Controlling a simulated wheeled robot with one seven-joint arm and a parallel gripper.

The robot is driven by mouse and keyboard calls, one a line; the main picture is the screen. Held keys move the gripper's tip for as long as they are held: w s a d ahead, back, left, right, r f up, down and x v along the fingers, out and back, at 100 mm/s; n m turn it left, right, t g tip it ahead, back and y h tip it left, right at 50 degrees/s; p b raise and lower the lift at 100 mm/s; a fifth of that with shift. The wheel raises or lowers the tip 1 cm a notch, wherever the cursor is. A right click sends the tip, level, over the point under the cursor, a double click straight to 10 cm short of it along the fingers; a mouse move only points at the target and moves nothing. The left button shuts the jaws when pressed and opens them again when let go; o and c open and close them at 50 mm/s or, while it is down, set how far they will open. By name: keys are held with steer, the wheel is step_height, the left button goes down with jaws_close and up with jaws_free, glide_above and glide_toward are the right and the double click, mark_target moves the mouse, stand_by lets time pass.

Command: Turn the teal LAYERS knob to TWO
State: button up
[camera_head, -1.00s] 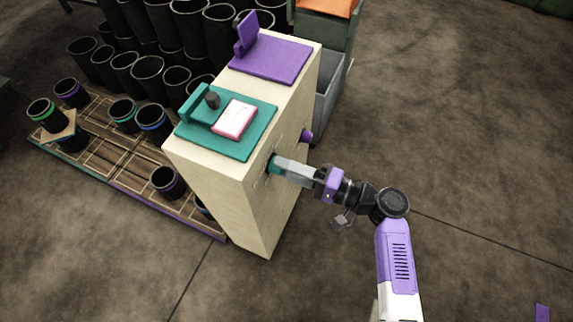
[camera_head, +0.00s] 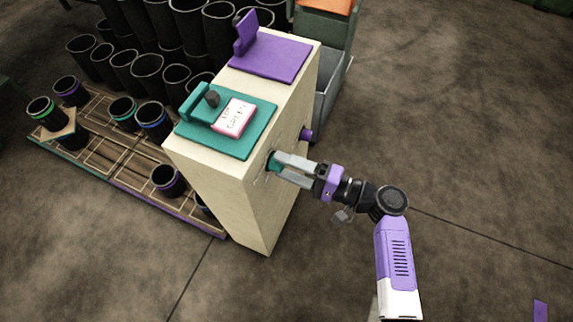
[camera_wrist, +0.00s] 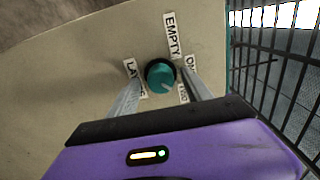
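The teal LAYERS knob (camera_wrist: 158,73) is on the side panel of the cream cabinet (camera_head: 262,212). In the wrist view its pale mark points to the lower right, roughly towards the TWO label (camera_wrist: 183,94), which is partly hidden. The EMPTY label (camera_wrist: 171,35) is above, ONE (camera_wrist: 191,66) at the right, LAYERS (camera_wrist: 134,78) at the left. My gripper (camera_wrist: 162,80) has one finger on each side of the knob, with narrow gaps showing between fingers and knob. In the head view the knob (camera_head: 273,161) is at the tips of my spread gripper (camera_head: 282,168).
A purple knob (camera_head: 306,134) sticks out further along the same panel. On the cabinet top are a teal plate with a card (camera_head: 233,118) and a purple plate (camera_head: 270,59). Black sleeves stand on a pallet at the left.

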steer(key=v, duration=0.7)
steer(key=shift+s+d+b, duration=0.15)
steer(key=shift+d+b, duration=0.15)
steer(key=shift+d, duration=0.05)
stand_by(0.4)
